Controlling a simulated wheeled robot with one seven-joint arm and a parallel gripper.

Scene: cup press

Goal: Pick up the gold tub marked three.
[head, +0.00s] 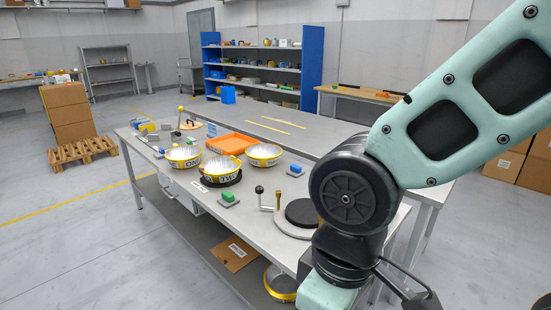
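Three yellow-gold tubs with pale, silvery insides stand upright on the metal table. The left tub (183,163) has dark lettering that seems to begin "ON". The front middle tub (225,180) sits on a black round base and its lettering seems to begin "TW". The right tub (264,161) has dark marks too small to read. Another gold-banded round tub (281,291) is partly in view below the table, its marking unreadable. My arm comes in from the right, over the table's near right end. My gripper is below the picture's edge, out of sight.
An orange tray (230,143) lies behind the tubs. A press-like device with a black disc (302,213) and upright handles stands to their right. A cardboard piece (233,254) lies below the table.

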